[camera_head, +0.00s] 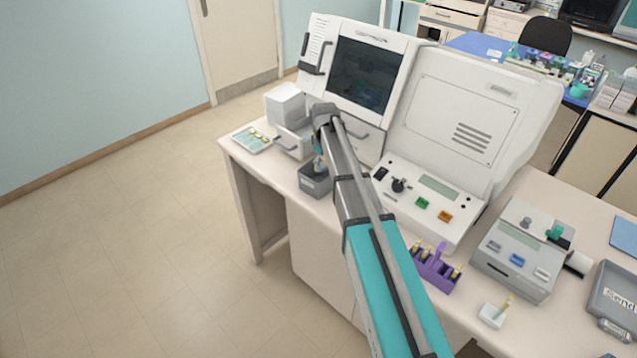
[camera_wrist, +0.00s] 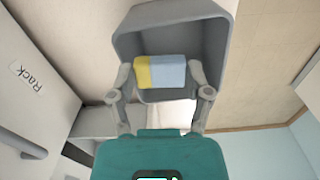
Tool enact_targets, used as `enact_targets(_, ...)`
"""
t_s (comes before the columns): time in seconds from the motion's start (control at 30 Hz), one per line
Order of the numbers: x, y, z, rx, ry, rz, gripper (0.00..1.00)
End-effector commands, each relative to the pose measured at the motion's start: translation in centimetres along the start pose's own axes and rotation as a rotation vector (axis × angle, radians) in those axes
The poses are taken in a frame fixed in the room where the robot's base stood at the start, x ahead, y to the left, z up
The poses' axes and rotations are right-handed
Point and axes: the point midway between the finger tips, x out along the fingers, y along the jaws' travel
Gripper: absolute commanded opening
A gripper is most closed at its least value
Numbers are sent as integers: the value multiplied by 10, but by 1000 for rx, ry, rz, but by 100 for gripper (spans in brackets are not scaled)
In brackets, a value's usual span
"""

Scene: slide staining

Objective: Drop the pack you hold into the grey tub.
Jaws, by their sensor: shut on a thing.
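The pack (camera_wrist: 165,72), light blue with a yellow end, sits between the two fingers of my gripper (camera_wrist: 162,85) in the wrist view. My gripper is shut on it. The grey tub (camera_wrist: 215,45) lies right behind the pack in that view, and the pack shows against its open mouth. In the head view the grey tub (camera_head: 315,186) stands near the table's left front edge. My gripper (camera_head: 319,163) is just above it there, partly hidden by my arm. The pack cannot be made out in the head view. Its exact height over the tub's rim is unclear.
A white block (camera_head: 285,104) on a drawer unit and a flat tray (camera_head: 252,139) stand left of the tub. A large white machine (camera_head: 455,115) with a dark screen rises behind. A purple rack (camera_head: 436,272) stands at the right.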

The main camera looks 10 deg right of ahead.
Motion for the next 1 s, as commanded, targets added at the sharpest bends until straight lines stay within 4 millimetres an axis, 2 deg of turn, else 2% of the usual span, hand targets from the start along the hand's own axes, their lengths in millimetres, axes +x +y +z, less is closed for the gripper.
enact_targets(0.37,2,0,0,0,0,0,21)
enact_targets(0.4,2,0,0,0,0,0,68)
enact_targets(0.57,2,0,0,0,0,0,98)
enact_targets(1.0,2,0,0,-1,0,0,100)
